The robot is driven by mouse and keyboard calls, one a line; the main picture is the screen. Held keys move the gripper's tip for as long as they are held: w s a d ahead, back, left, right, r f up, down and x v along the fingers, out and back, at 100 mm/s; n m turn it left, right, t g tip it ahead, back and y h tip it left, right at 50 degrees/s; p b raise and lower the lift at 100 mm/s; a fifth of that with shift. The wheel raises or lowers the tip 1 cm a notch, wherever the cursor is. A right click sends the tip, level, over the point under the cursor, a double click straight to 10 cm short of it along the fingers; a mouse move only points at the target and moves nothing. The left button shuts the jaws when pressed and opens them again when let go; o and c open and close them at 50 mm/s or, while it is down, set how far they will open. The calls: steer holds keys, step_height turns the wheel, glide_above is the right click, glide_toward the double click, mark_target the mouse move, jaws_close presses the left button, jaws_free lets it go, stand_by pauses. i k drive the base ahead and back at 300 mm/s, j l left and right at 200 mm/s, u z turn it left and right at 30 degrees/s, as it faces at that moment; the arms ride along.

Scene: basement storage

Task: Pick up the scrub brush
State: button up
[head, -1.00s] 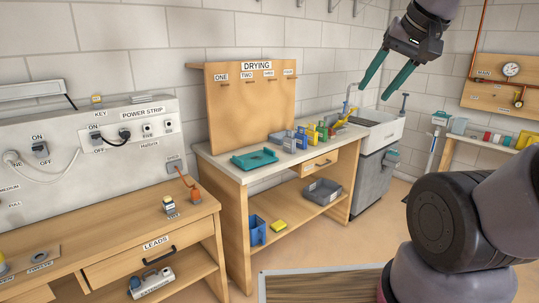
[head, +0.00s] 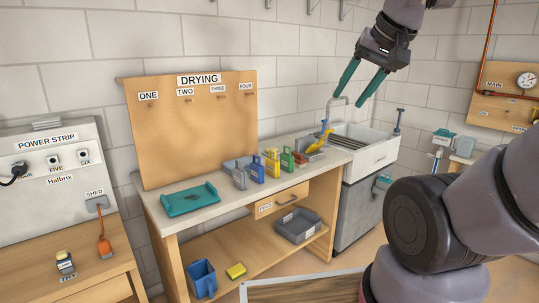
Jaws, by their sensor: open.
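I cannot single out the scrub brush for certain. A yellow object (head: 319,142), perhaps a brush, leans in or by a grey holder at the back right of the worktop (head: 222,207), beside the sink (head: 362,150). It is too small to tell its bristles. My gripper (head: 351,97) is open and empty, with two teal fingers pointing down and left. It is in the air and appears above the sink end of the bench, apart from everything.
A teal tray (head: 190,200), a grey caddy (head: 236,173) and blue, yellow and green containers stand on the worktop. The DRYING pegboard (head: 195,130) rises behind.

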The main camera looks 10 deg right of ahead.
mark_target(299, 163)
steer(key=i+l+u, duration=0.3)
steer(key=l, duration=0.25)
steer(key=i+l+u, duration=0.35)
steer(key=l, duration=0.3)
steer(key=i+l+u, duration=0.15)
steer(key=l, duration=0.2)
steer(key=i+l+u, duration=0.15)
steer(key=l, duration=0.2)
